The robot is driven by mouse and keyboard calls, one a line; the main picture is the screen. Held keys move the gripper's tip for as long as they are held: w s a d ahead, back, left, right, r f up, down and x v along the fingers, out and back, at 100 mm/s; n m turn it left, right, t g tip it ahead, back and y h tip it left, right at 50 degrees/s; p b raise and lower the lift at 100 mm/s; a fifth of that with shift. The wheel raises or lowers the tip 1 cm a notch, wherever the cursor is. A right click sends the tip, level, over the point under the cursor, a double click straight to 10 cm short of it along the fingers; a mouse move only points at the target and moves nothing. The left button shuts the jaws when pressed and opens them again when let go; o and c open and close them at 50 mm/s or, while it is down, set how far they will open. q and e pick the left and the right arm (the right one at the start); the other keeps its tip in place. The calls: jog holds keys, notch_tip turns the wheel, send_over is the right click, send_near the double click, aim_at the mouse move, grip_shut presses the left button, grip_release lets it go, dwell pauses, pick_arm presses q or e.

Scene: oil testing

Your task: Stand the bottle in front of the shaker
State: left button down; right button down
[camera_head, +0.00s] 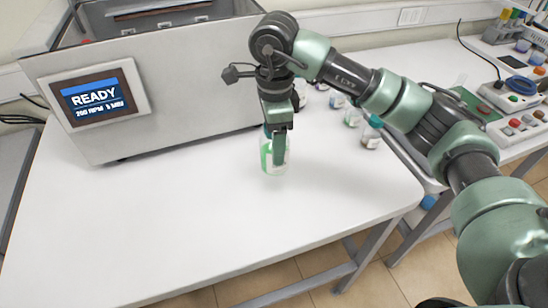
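The shaker (175,95) is a large grey box with a lit screen (95,97) reading READY, at the back left of the white table. The bottle (266,158) is clear with a green label and stands upright in front of the shaker's right end. My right gripper (277,148) points down at it, with one dark green finger across its near side. It looks shut on the bottle; the far finger is hidden. I cannot tell for sure whether the bottle's base touches the table. My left gripper is not in view.
Several small bottles (371,134) stand behind and right of my gripper, partly hidden by my arm. The white table (150,220) is clear in front of the shaker. A second table at right holds devices (515,93) and a coloured rack.

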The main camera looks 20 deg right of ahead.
notch_tip(320, 180, down, 6)
jog(key=shift+f+p, duration=0.15)
jog(key=shift+p, duration=0.5)
jog(key=shift+f, duration=0.1)
jog(key=shift+f, duration=0.15)
jog(key=shift+c, duration=1.8)
grip_release()
